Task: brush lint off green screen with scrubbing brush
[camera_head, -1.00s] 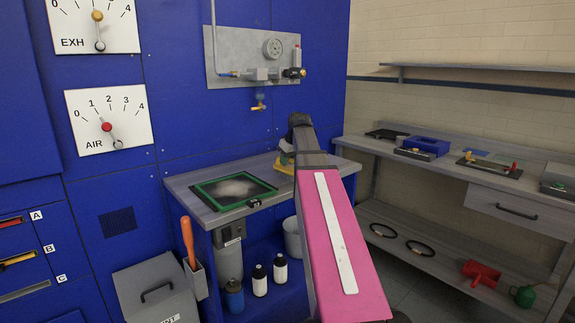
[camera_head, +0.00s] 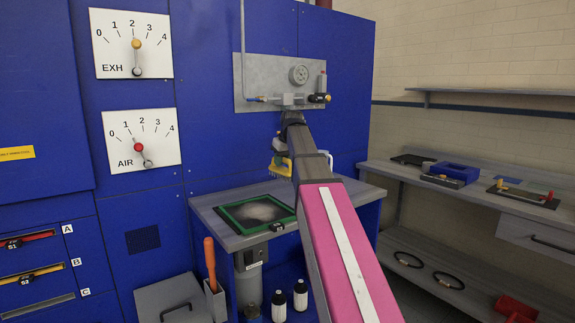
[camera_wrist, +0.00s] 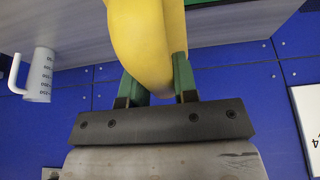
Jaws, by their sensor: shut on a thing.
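The green screen (camera_head: 229,221) lies flat on the grey bench top, its green frame around a dark mesh. A pale grey patch of lint (camera_head: 262,209) covers much of the mesh. My gripper (camera_wrist: 160,84) is shut on the yellow scrubbing brush (camera_wrist: 148,38), with a green finger on each side of it. In the head view the brush (camera_head: 281,166) hangs above the back of the bench, behind the screen and apart from it. My arm hides part of the bench and of the gripper.
A white measuring jug (camera_wrist: 40,74) shows in the wrist view. A metal panel with pipes and a valve (camera_head: 275,82) is on the blue wall close behind my gripper. An orange handle (camera_head: 210,262) stands up at the bench's front left. A side bench (camera_head: 400,172) is at the right.

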